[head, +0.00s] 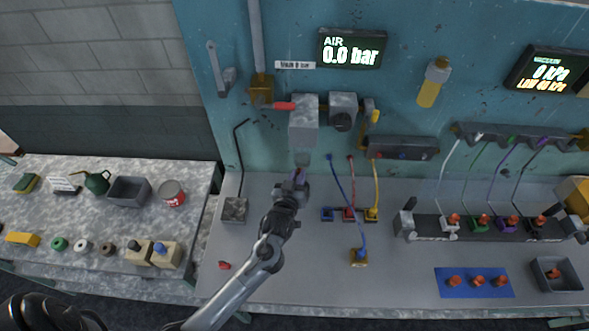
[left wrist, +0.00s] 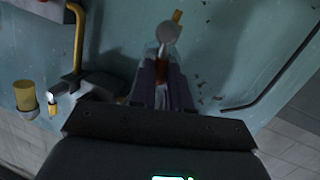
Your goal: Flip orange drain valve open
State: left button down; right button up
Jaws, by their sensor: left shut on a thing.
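A grey filter block (head: 303,118) hangs on the teal wall panel, with a short bowl (head: 302,158) under it. My left gripper (head: 300,178) reaches up to the underside of that bowl. In the head view the valve is hidden by my gripper. My right gripper is not in view.
A red lever (head: 284,106) and a round gauge or knob block (head: 342,111) sit beside the filter. The air display (head: 352,49) reads 0.0 bar. Blue, red and yellow tubes (head: 375,183) hang to the right. The bench (head: 300,275) in front is mostly clear.

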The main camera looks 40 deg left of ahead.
pick_arm(q)
jog(key=shift+w+d+r+m+g+p, duration=0.1)
jog(key=shift+w+d+m+g+p, duration=0.2)
jog(key=shift+m+p, duration=0.75)
jog(key=c, duration=1.1)
grip_release()
jog(key=shift+s+d, duration=0.1)
jog(key=v, duration=1)
jog(key=shift+s+d+b, duration=0.2)
jog(key=shift+s+b, duration=0.1)
jog(key=shift+b, duration=0.05)
